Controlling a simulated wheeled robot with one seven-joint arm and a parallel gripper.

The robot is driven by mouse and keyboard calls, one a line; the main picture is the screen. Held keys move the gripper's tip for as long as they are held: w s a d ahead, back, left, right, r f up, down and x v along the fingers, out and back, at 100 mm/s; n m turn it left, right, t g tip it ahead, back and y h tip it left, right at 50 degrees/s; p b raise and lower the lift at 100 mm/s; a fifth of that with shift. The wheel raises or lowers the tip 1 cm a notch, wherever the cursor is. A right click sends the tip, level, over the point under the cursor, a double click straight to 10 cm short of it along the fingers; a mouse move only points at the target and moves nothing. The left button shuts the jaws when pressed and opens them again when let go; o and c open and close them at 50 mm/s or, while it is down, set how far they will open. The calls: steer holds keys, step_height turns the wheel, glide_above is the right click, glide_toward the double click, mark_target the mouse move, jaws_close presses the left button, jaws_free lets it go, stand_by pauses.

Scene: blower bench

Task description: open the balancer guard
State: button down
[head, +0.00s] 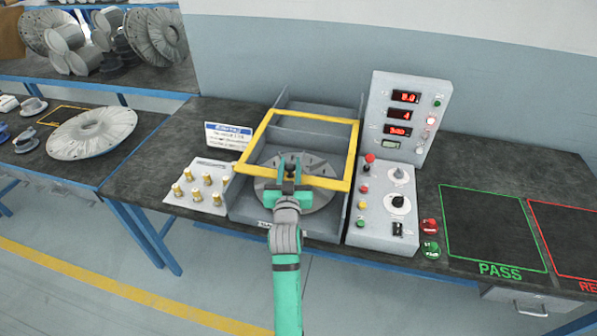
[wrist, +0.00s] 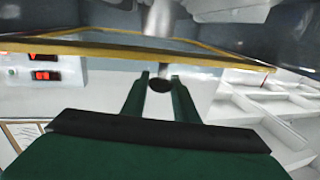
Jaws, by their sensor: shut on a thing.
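The balancer guard (head: 311,117) is a see-through panel in a yellow frame over the grey balancer housing (head: 240,207). Its near edge appears raised above the housing's front, with a grey rotor disc (head: 310,199) visible below it. My gripper (head: 290,170) is at the middle of that near edge, shut on the guard handle. In the wrist view, the yellow frame (wrist: 90,48) crosses the upper part. The dark round end of the handle (wrist: 160,86) sits between my two green fingers (wrist: 160,95). My gripper hides part of the near edge and disc.
A control panel (head: 375,226) with knobs, buttons and red displays stands just right of the housing. A block with brass pegs (head: 196,203) and a sign (head: 228,136) are at left. Green PASS (head: 490,230) and red-outlined areas at right are empty.

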stand_by(0.3)
steer(key=c, duration=1.4)
jaws_free()
steer(key=s, duration=0.7)
steer(key=s+a, duration=0.1)
steer(key=s, duration=0.2)
steer(key=shift+s, duration=0.35)
